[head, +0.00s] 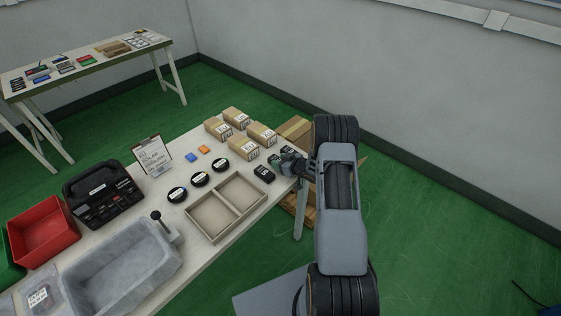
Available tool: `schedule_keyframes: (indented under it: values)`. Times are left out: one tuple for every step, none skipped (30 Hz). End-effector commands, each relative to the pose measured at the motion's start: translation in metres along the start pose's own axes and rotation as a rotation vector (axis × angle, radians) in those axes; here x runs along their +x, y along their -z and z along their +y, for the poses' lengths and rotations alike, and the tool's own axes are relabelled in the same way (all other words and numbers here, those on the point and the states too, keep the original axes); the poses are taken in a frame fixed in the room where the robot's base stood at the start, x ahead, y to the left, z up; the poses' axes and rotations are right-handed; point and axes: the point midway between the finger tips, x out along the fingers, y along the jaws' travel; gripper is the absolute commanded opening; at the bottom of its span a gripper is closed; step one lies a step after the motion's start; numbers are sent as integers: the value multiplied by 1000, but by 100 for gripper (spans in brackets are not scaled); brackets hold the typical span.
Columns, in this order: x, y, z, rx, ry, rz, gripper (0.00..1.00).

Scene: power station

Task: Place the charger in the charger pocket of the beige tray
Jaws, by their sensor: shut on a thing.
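The beige tray (241,222) lies on the table with two open compartments, both empty. My gripper (280,160) is low over the table near its right edge, above and right of the tray in the head view. It is shut on a small dark thing that looks like a charger, mostly hidden by the fingers. A similar black device (264,174) with a light mark lies between the gripper and the tray. I cannot tell which compartment is the charger pocket.
Several labelled cardboard boxes (243,149) stand behind the gripper. A grey bin (122,263), a black case (103,194) and a red bin (43,232) fill the left side.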

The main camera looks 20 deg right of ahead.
Motion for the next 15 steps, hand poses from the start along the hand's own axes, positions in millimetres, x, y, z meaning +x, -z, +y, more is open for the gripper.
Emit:
schedule_keyframes:
  values:
    - [0, 1, 0, -1, 0, 2, 18]
    - [0, 1, 0, -1, 0, 2, 18]
    - [0, 1, 0, 0, 0, 2, 18]
    - [0, 0, 0, 0, 0, 1, 18]
    - [0, 0, 0, 0, 0, 1, 18]
    - [1, -1, 0, 0, 0, 1, 18]
    - [1, -2, 0, 0, 0, 1, 18]
    - [1, -3, 0, 0, 0, 1, 18]
    - [2, -4, 0, 0, 0, 1, 18]
    - [2, -5, 0, 0, 0, 1, 18]
    - [2, -4, 0, 0, 0, 0, 51]
    - [1, -4, 0, 0, 0, 0, 54]
    - [1, -4, 0, 0, 0, 0, 57]
    - [1, -4, 0, 0, 0, 0, 60]
    - [1, -4, 0, 0, 0, 0, 64]
